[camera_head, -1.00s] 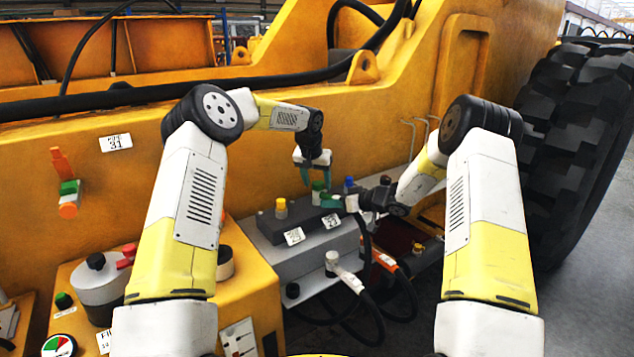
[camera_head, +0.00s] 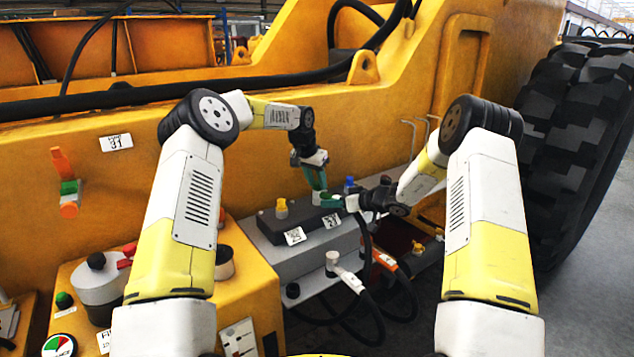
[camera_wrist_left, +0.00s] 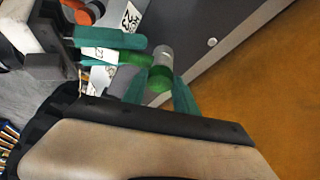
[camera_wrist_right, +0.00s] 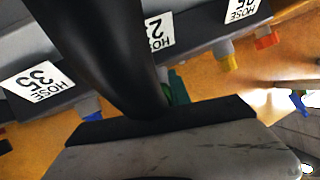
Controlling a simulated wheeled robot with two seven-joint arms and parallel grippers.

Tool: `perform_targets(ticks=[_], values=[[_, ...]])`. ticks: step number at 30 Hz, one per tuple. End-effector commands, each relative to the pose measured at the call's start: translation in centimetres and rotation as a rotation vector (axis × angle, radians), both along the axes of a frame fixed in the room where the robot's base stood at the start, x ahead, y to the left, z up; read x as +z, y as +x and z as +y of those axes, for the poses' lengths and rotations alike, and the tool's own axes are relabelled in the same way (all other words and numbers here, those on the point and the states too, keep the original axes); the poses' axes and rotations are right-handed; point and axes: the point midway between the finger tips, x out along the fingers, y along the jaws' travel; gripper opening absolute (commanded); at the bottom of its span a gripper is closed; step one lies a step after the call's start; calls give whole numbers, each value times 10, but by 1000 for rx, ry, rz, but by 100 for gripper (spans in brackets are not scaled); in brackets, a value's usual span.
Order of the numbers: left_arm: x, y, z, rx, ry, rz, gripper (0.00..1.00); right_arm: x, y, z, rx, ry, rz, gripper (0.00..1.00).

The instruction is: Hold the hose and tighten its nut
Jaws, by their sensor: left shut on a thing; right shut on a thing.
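My left gripper (camera_head: 318,190) points down over the grey hose block and is shut on the green nut. In the left wrist view the round green nut (camera_wrist_left: 160,78) sits between the left fingertips, with a grey collar beside it. My right gripper (camera_head: 331,202) comes in from the right, almost touching the left fingers. In the left wrist view its teal fingers (camera_wrist_left: 110,46) are shut on a green hose end (camera_wrist_left: 134,58) lying against the nut. A thick black hose (camera_wrist_right: 112,50) fills the middle of the right wrist view and hides the right fingertips.
The dark hose block (camera_head: 268,228) carries white labels and a yellow fitting (camera_head: 281,208). A blue fitting (camera_head: 350,183) stands close behind the right gripper. A white-ended hose (camera_head: 345,274) and an orange-ended hose (camera_head: 384,260) hang in front. The yellow machine wall (camera_head: 250,165) rises behind.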

Motion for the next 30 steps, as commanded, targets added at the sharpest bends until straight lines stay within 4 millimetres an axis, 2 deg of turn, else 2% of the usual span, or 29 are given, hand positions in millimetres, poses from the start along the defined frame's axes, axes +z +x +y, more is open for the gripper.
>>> perform_targets(ticks=[18, 30], values=[[0, 6, 3, -558, -3, -2, 0, 0, 0, 0, 1, 0, 0, 0], [1, 7, 4, -767, -2, -3, 0, 0, 0, 1, 1, 0, -1, 0]])
